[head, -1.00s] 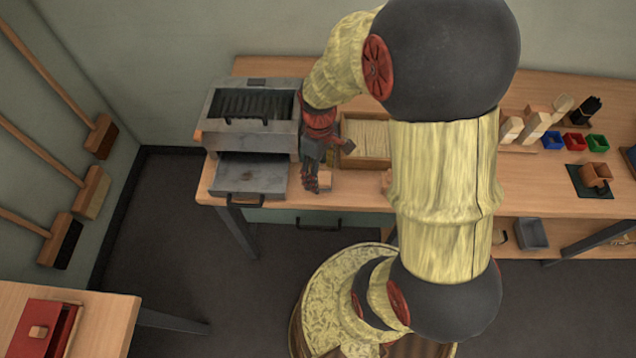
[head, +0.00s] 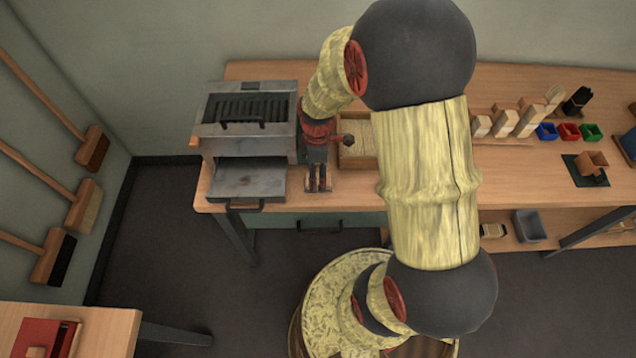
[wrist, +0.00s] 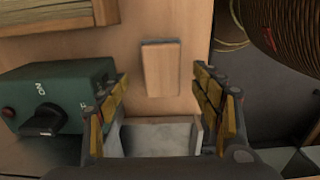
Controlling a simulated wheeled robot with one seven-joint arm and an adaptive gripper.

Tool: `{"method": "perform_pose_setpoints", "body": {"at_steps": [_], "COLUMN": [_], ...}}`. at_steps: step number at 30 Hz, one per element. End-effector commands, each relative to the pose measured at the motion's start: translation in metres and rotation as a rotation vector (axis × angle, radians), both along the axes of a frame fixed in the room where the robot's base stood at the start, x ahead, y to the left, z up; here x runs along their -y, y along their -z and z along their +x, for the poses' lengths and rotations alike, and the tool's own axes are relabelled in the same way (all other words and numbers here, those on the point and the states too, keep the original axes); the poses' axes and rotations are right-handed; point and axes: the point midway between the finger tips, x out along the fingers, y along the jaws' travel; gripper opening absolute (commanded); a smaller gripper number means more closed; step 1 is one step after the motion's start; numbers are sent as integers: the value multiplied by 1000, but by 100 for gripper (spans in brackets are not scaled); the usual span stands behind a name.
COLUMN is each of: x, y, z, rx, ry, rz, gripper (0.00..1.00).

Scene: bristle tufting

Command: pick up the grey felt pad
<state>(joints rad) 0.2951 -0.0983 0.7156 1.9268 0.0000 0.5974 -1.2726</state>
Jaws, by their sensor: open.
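I cannot make out a grey felt pad for certain in either view. My gripper (head: 318,186) points down at the workbench's front edge, right of the metal box's open tray. In the wrist view my gripper (wrist: 166,108) is open, its yellow-padded fingers apart with nothing held.
A green switch box (wrist: 52,98) is close on the left in the wrist view. The metal box (head: 246,118) has its grey tray (head: 246,181) out. A bristle tray (head: 360,136) is partly hidden by my arm. Blue, red and green bins stand at the bench's right.

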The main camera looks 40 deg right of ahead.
Motion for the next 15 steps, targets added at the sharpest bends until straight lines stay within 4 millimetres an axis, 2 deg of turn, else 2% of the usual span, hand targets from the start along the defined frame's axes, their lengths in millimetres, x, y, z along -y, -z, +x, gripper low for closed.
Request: {"method": "perform_pose_setpoints", "body": {"at_steps": [1,6,15], "x": [0,0,0], "y": [12,33,34], "z": [-3,-3,-3], "rx": [-2,-1,0], "ry": [0,1,1], "rz": [0,1,0], "gripper": [65,65,63]}}
